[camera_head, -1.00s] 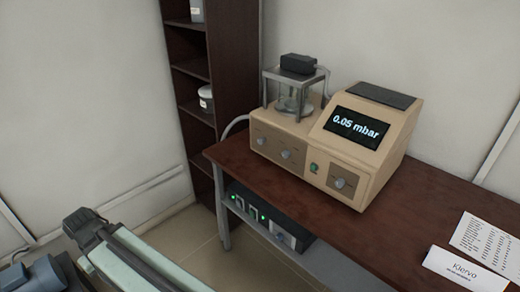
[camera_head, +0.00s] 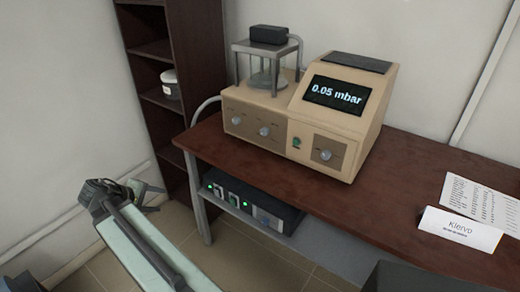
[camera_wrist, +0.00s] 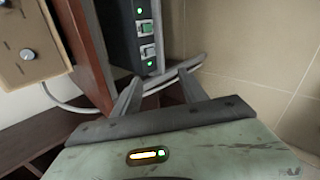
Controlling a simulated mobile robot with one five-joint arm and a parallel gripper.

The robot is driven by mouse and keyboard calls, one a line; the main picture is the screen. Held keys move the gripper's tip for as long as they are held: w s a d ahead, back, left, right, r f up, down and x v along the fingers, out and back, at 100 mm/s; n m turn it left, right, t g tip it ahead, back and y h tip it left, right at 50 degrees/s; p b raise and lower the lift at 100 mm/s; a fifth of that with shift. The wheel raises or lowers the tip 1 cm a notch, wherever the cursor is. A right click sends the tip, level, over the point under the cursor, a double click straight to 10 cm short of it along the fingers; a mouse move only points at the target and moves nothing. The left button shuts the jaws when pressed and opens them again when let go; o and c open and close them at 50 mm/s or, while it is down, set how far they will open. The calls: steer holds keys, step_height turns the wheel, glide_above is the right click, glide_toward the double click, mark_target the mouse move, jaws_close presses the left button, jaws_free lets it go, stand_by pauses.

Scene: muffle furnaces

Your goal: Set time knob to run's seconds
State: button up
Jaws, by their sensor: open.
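A beige instrument (camera_head: 330,115) stands on the desk in the head view, its screen (camera_head: 337,94) reading 0.05 mbar. Its front has two grey knobs on the left panel, a left knob (camera_head: 236,121) and a second knob (camera_head: 264,131), and a right knob (camera_head: 326,155) on its own panel. A green button (camera_head: 296,142) sits between the panels. Labels are too small to read, so I cannot tell which knob is the time knob. My gripper (camera_wrist: 160,88) is open and empty in the wrist view, apart from all knobs, low beside the desk's left end.
A brown desk (camera_head: 400,205) bears a printed sheet (camera_head: 474,203) and a "Klervo" card (camera_head: 460,230); the sheet's text is unreadable. A dark box with green lights (camera_head: 250,203) sits on the shelf below. A dark bookcase (camera_head: 200,60) stands behind. The desk between instrument and card is clear.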

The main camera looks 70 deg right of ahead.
steer(key=s+d+g+h+b, duration=0.25)
steer(key=s+d, duration=0.45)
steer(key=d, duration=0.5)
steer(key=g+h+b, duration=0.6)
steer(key=g, duration=0.1)
glide_toward(263, 133)
steer(key=shift+s+d+f+n, duration=0.2)
steer(key=shift+d+n, duration=0.1)
steer(key=shift+d, duration=0.1)
steer(key=shift+r, duration=0.15)
steer(key=p+x, duration=0.1)
steer(key=x, duration=0.6)
steer(key=shift+s+d+r+p, duration=0.1)
steer(key=shift+s+d+p, duration=0.05)
steer(key=shift+d+p, duration=0.2)
steer(key=shift+c, duration=0.2)
